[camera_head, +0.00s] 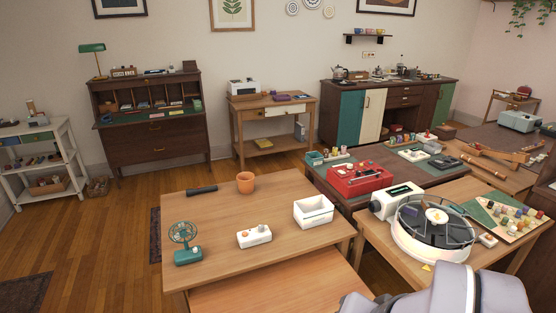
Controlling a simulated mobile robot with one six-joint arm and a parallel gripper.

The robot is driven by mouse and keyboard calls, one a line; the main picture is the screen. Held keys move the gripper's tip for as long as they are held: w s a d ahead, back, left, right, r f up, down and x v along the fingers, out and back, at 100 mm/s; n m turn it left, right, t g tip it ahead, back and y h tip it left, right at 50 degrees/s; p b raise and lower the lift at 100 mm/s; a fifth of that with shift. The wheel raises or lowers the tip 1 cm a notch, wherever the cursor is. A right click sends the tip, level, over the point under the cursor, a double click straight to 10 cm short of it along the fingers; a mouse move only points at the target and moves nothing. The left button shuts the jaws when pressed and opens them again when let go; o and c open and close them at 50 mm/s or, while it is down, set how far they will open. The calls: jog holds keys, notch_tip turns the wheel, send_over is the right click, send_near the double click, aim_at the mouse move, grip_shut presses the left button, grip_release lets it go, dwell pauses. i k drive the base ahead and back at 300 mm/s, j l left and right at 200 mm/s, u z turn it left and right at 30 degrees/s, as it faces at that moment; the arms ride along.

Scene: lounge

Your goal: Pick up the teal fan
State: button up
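The teal fan (187,246) stands upright on the left front part of the wooden table (220,214). It has a round caged head on a blocky base with a small light-coloured detail. Nothing touches it and it is fully visible. Part of my arm shows as pale grey-lavender links at the bottom right, well away from the fan. My gripper's fingers are not in view.
On the same table are a black cylindrical object (201,190), an orange pot (245,182), a white device with knobs (254,236) and a white open box (313,211). A round turntable-like device (433,229) stands on the right table. Wood floor (120,239) is clear at left.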

aim_at(186, 255)
jog(key=k+l+u, duration=0.15)
jog(key=k, duration=0.3)
jog(key=j+u, duration=0.1)
jog(key=j, duration=1.05)
jog(key=i+j, duration=0.2)
jog(key=j, duration=0.25)
jog(key=i+j, duration=0.25)
jog(key=j, duration=0.15)
jog(key=i+j+u, duration=0.1)
jog(key=j, duration=0.35)
jog(key=i+j, duration=0.55)
jog(key=j, duration=0.25)
jog(key=i+l+u, duration=0.15)
jog(key=i+l, duration=0.7)
jog(key=i, duration=0.1)
